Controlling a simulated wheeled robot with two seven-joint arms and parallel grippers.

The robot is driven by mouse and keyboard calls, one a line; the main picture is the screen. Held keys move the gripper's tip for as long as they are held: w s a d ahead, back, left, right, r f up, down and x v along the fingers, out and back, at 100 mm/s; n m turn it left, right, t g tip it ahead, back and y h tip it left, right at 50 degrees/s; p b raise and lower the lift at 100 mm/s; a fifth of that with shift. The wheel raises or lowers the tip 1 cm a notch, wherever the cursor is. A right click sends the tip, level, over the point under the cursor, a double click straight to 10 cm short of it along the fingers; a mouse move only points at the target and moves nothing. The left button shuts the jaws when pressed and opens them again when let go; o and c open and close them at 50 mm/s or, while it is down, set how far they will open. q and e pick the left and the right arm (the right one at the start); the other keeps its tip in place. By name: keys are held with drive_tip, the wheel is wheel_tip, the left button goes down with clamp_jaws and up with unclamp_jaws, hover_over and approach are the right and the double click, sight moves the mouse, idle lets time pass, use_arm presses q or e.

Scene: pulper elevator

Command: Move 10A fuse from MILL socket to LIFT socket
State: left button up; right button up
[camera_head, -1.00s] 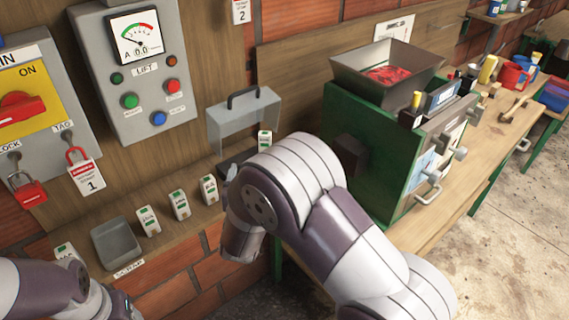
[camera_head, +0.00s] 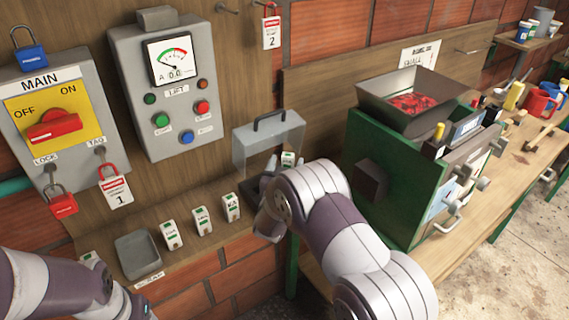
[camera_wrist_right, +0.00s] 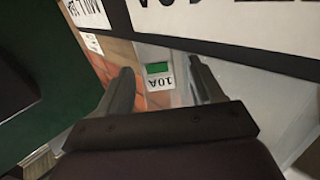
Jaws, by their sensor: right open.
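The 10A fuse (camera_wrist_right: 160,78), white with a green patch, stands between the two fingers of my right gripper (camera_wrist_right: 165,85) in the wrist view. The fingers are apart, with a gap seen on each side of it. In the head view the fuse (camera_head: 288,158) shows behind the lower right of a clear cover with a black handle (camera_head: 270,145); my right gripper (camera_head: 268,172) is beside it, partly hidden by my wrist. A MILL label (camera_wrist_right: 90,14) shows upside down in the wrist view. The LIFT panel (camera_head: 170,90) hangs on the wall; I cannot make out the LIFT socket. My left gripper (camera_head: 138,306) is at the bottom left, its fingers unclear.
The MAIN switch box (camera_head: 50,120) with a red padlock and tag is at left. A green machine with a hopper (camera_head: 410,100) stands close to the right of my right arm.

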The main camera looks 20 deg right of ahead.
drive_tip(key=shift+s, duration=0.1)
clamp_jaws()
drive_tip(key=shift+r, duration=0.15)
